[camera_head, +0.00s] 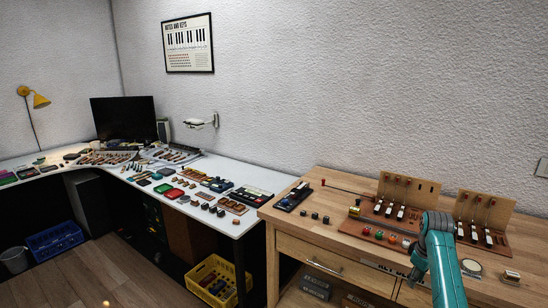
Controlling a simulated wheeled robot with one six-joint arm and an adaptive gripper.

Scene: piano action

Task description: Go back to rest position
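My teal arm (441,262) rises from the bottom edge at the right and bends in front of the wooden workbench. My gripper cannot be made out; it is not in view past the arm link. The workbench (300,225) carries two upright wooden piano-action stands, a left one (408,190) and a right one (487,211), each with white-and-dark keys at its foot. Part of the right stand's base is covered by my arm.
Small coloured knobs (379,235), dark blocks (315,216) and a round dish (471,267) lie on the bench. A white table (236,226) full of small parts runs left. A yellow crate (214,281) and blue crate (54,240) stand on the floor; open floor (125,280) lies between.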

